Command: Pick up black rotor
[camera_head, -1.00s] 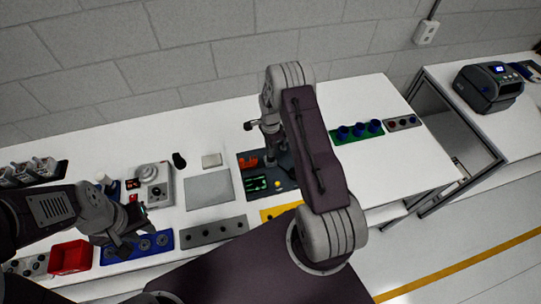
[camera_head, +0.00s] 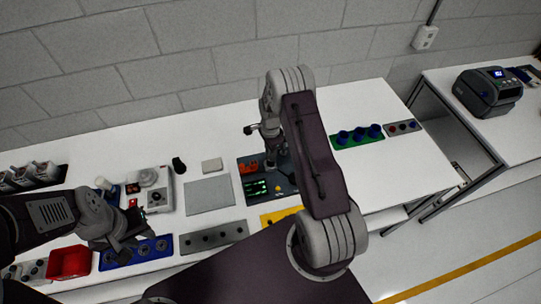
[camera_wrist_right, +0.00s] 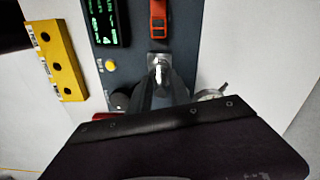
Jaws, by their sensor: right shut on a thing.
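My right gripper (camera_wrist_right: 160,68) is shut on a small part (camera_wrist_right: 157,72) over the dark test station, seen in the right wrist view. The part looks pale and shiny, and most of it is hidden by the fingers. In the head view my right arm covers much of this gripper (camera_head: 270,162). My left gripper (camera_head: 128,238) is low over the blue tray (camera_head: 108,258), at the left. Black round parts (camera_head: 145,251) sit in that tray; I cannot tell whether one is the black rotor. The left fingertips are too small and dark to read.
The dark station (camera_head: 283,185) carries a lit green screen (camera_head: 256,188), an orange part (camera_head: 248,167) and a yellow button (camera_wrist_right: 111,65). A grey tray (camera_head: 212,237), yellow tray (camera_wrist_right: 59,61) and red bin (camera_head: 69,262) line the front.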

